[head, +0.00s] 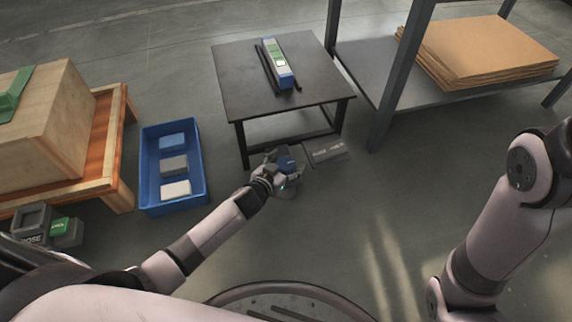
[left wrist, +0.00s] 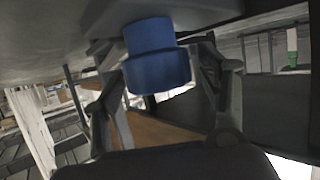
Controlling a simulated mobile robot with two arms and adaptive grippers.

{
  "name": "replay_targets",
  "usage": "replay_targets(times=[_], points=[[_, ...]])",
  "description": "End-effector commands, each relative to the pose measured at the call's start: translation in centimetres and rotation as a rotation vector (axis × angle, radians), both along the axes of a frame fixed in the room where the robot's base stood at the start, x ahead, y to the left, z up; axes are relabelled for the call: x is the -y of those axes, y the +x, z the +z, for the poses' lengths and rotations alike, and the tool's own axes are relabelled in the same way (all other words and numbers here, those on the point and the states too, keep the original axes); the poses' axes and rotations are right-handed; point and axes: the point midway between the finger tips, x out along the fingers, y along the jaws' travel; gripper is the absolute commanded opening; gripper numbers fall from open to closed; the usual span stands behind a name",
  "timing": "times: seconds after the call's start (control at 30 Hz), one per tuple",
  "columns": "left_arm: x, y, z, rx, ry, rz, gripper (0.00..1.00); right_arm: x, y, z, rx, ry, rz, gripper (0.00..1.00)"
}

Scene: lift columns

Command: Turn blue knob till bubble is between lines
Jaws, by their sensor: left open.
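The blue knob (left wrist: 157,58) fills the upper middle of the left wrist view, below a dark grey part. A level with blue ends and a green and white face (head: 276,62) lies on the dark table (head: 235,82). Its bubble and lines are too small to read. My right gripper is out of view.
A grey labelled block (head: 326,151) lies right of my left gripper. A blue bin (head: 146,187) with several blocks stands to the left, beside a wooden crate (head: 65,125). A metal rack (head: 385,70) holding cardboard stands at right. The floor in front is clear.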

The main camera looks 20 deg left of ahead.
Motion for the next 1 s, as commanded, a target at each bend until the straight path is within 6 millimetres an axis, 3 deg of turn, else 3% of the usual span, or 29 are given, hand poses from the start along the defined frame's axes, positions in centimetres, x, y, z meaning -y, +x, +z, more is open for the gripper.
replay_targets(times=[0.13, 0.87, 1.0], points=[[0.0, -0.01, 0.05, 0.0, 0.0, 0.0, 0.67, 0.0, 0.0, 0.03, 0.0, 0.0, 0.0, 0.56], [0.04, -0.04, 0.05, 0.001, -0.001, -0.001, 0.18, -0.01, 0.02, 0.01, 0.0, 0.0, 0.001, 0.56], [0.03, -0.04, 0.1, 0.0, 0.0, -0.006, 0.18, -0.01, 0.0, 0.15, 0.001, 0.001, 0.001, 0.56]])
